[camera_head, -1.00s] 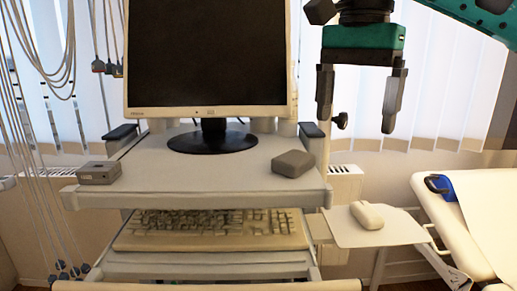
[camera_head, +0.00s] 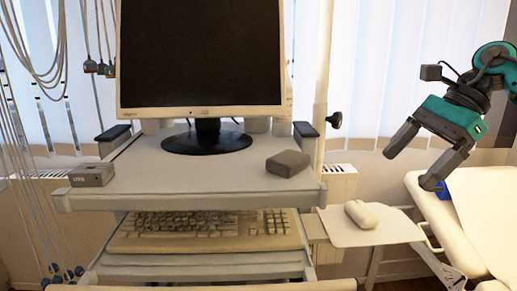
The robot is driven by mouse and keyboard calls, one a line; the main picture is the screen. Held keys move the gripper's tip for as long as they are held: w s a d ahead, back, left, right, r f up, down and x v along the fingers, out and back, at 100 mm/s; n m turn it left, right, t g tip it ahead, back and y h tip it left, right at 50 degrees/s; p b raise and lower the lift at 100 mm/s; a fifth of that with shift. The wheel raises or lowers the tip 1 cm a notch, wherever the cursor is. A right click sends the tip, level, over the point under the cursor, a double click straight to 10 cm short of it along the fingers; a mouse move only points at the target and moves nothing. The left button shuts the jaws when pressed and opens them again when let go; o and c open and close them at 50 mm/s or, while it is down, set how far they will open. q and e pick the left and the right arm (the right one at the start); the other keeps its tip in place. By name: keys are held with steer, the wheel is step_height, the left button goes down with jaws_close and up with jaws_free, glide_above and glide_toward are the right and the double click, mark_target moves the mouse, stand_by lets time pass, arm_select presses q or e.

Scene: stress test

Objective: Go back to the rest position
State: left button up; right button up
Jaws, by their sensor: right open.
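My right gripper (camera_head: 416,164) is at the right of the head view, tilted, with its two grey fingers apart and nothing between them. It hangs in front of the blinds, above the near end of a cream couch (camera_head: 476,226), and one fingertip overlaps a blue piece (camera_head: 442,190) there in the picture. I cannot tell whether it touches. My left gripper is not in view.
A cart shelf (camera_head: 160,183) holds a monitor (camera_head: 205,140), a grey box (camera_head: 92,175) and a grey block (camera_head: 288,163). A keyboard (camera_head: 205,225) lies below. A white mouse (camera_head: 361,214) rests on a side tray (camera_head: 343,233). Cables (camera_head: 45,130) hang at left.

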steer(key=a+f+m+t+y, duration=0.3)
steer(key=a+f+m+y, duration=0.15)
steer(key=f+m, duration=0.45)
steer(key=a+f+m+t+y, duration=0.4)
steer(key=a+f+m, duration=0.1)
steer(key=f+m, duration=0.35)
steer(key=s+d+f+m+t+h, duration=0.1)
steer(key=s+d+f+m+h, duration=0.7)
steer(key=f+m, duration=0.55)
steer(key=s+d+f+m+t+h, duration=0.1)
steer(key=s+d+f+m+h, duration=0.5)
steer(key=s+d+f+m, duration=0.5)
steer(key=a+f+m+t, duration=0.1)
steer(key=a+f+m, duration=0.1)
steer(key=a+m, duration=0.9)
steer(key=a, duration=0.8)
steer(key=shift+f+m+t, duration=0.3)
steer(key=shift+f+m, duration=0.05)
steer(key=shift+m, duration=0.05)
